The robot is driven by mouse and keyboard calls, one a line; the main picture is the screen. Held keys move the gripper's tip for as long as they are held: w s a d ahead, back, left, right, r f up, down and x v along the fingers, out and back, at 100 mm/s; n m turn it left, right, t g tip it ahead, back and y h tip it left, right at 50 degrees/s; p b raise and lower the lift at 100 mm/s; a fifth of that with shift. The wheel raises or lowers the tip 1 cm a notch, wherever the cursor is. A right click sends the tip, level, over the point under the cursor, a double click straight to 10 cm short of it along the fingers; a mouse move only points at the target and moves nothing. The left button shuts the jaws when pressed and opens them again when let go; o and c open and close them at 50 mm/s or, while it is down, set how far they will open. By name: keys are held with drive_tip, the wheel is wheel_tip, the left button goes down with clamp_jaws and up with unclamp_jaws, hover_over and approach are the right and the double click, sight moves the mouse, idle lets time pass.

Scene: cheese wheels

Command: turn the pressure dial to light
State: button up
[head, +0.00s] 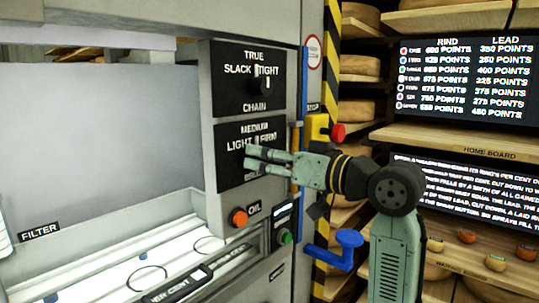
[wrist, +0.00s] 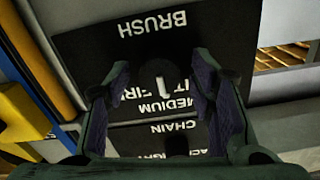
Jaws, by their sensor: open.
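The pressure dial (wrist: 152,70) is a dark round knob with a white pointer on a black panel (head: 232,172) lettered MEDIUM, LIGHT, FIRM and, below, BRUSH. In the wrist view, which is upside down, the white pointer lies toward MEDIUM. My gripper (head: 250,157) is in front of this panel and hides part of the dial in the head view. In the wrist view my gripper (wrist: 162,66) is open, with one finger on each side of the dial. I cannot tell whether the fingers touch it.
Above is a chain dial (head: 259,86) marked SLACK, TIGHT and TRUE. An orange oil button (head: 238,218), a green button (head: 286,237), a red stop button (head: 338,131) and a blue lever (head: 338,250) are nearby. Cheese shelves (head: 440,140) stand right.

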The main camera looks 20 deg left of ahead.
drive_tip(key=c, duration=1.1)
drive_tip(key=shift+c, duration=0.2)
drive_tip(key=shift+n+b, duration=2.3)
drive_tip(key=shift+n, duration=2.1)
